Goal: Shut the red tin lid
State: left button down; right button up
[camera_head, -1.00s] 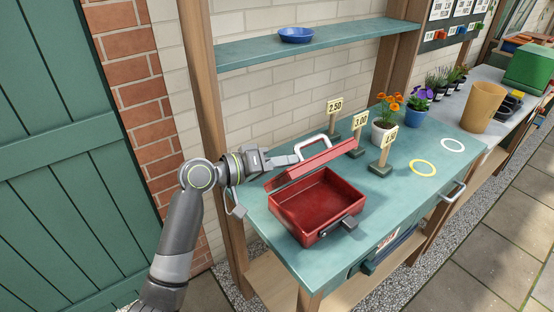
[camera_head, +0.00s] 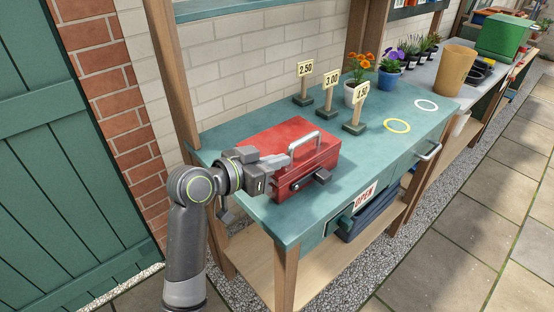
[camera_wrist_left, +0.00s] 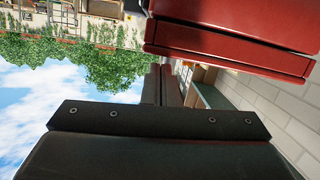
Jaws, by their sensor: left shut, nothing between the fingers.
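The red tin (camera_head: 300,160) stands on the green bench with its lid (camera_head: 275,138) down over the box and the metal handle (camera_head: 304,145) on top. Whether the lid is fully seated cannot be told. A dark latch (camera_head: 321,176) sticks out at the front. My left gripper (camera_head: 277,162) is shut and empty, at the left end of the lid; whether it touches the lid is unclear. In the left wrist view, the tin's red side (camera_wrist_left: 230,35) fills the upper right, close to my fingers (camera_wrist_left: 165,85). My right gripper is not in view.
Three price signs (camera_head: 329,88) and flower pots (camera_head: 390,78) stand behind the tin. A wooden post (camera_head: 172,75) rises at the bench's left back.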

pick_arm(q)
jog(key=shift+s+d+f, duration=0.1)
jog(key=shift+f, duration=0.5)
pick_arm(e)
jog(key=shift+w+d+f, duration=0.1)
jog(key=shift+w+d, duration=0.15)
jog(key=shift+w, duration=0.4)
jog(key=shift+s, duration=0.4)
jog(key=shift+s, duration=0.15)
